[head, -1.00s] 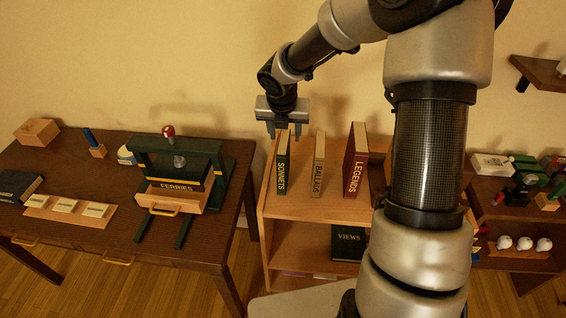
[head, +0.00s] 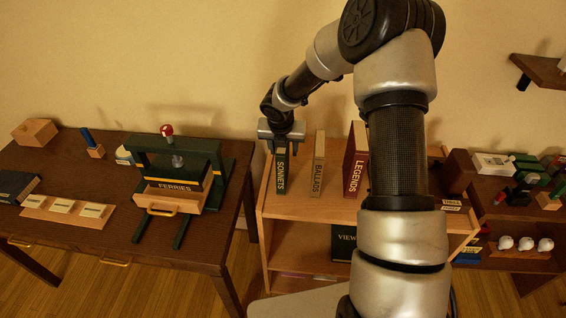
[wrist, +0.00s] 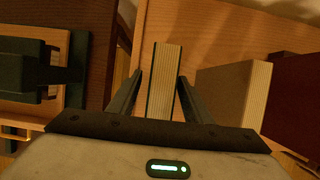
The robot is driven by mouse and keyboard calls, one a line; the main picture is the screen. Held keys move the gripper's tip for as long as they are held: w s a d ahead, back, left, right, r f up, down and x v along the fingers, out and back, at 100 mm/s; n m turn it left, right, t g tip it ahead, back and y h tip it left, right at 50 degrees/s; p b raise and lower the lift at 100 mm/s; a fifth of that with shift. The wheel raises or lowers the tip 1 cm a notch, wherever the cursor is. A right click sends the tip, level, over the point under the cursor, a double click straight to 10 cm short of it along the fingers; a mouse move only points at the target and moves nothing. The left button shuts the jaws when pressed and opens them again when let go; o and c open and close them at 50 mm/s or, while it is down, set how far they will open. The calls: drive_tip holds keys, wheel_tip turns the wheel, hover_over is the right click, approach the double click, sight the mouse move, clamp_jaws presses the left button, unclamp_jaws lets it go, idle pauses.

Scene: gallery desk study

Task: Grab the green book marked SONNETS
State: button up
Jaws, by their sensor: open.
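The green book marked SONNETS (head: 281,172) stands upright at the left end of the shelf top in the head view. My gripper (head: 281,143) is right above it and hides its top. In the wrist view the top of the SONNETS book (wrist: 164,85) shows as pale pages with a dark cover edge. My gripper (wrist: 158,95) is open there, with one finger on each side of the book. The fingers look apart from the covers, but I cannot tell how deep they reach.
The tan BALLADS book (head: 318,165) and the red LEGENDS book (head: 355,170) stand to the right on the same shelf top (head: 300,208). The VIEWS book (head: 342,240) is on the shelf below. A desk (head: 110,240) with a green press (head: 180,160) stands left.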

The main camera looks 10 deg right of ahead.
drive_tip(key=shift+f, duration=0.2)
idle(0.6)
clamp_jaws()
